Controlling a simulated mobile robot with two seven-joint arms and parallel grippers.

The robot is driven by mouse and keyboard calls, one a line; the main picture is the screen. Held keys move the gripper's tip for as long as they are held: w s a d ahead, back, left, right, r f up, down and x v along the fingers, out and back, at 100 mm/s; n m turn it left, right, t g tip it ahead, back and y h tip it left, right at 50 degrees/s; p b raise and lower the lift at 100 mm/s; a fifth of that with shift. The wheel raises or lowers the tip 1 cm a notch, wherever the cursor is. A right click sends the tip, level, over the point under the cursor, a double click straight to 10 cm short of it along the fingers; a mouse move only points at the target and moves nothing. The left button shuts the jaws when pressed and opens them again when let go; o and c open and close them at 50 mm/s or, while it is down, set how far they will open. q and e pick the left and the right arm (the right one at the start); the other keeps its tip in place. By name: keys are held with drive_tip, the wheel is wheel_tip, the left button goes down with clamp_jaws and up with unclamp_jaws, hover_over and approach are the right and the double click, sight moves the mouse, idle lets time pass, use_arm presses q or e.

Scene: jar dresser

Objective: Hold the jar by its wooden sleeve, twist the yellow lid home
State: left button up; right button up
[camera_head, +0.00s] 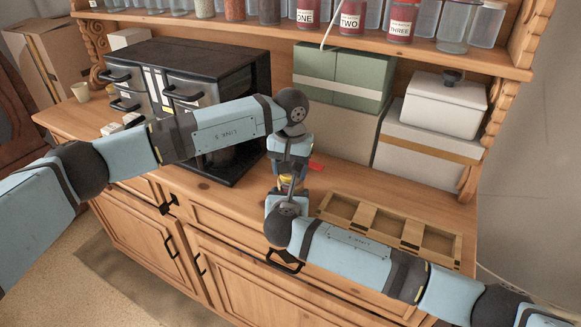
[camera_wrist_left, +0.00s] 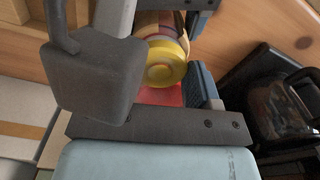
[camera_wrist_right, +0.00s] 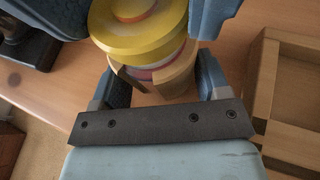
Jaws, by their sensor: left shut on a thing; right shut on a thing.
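The jar stands in a wooden sleeve (camera_wrist_right: 178,78) in the right wrist view. My right gripper (camera_wrist_right: 160,92) is shut on the sleeve, a finger on each side. The yellow lid (camera_wrist_right: 140,32) is at the jar's mouth, with a reddish and pale band showing below it. The lid also shows from above in the left wrist view (camera_wrist_left: 165,62). My left gripper (camera_head: 288,172) comes down from above and is shut on the lid. In the head view the lid (camera_head: 286,179) is small and mostly hidden between the grippers. Whether it is fully seated cannot be told.
A wooden tray with several compartments (camera_head: 342,207) lies right of the grippers on the dresser top. A black drawer unit (camera_head: 190,62) stands at the left. Green boxes (camera_head: 345,75) and a white lidded box (camera_head: 445,103) stand behind. A shelf (camera_head: 330,38) with jars is above.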

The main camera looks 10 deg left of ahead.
use_arm(q)
drive_tip(key=shift+f, duration=0.6)
drive_tip(key=o, duration=0.7)
use_arm(e)
drive_tip(key=c, duration=0.4)
use_arm(q)
drive_tip(key=shift+o, duration=0.9)
use_arm(e)
drive_tip(key=shift+c, duration=0.2)
use_arm(q)
drive_tip(key=shift+r, duration=0.1)
drive_tip(key=shift+r, duration=2.2)
drive_tip(key=shift+c, duration=0.3)
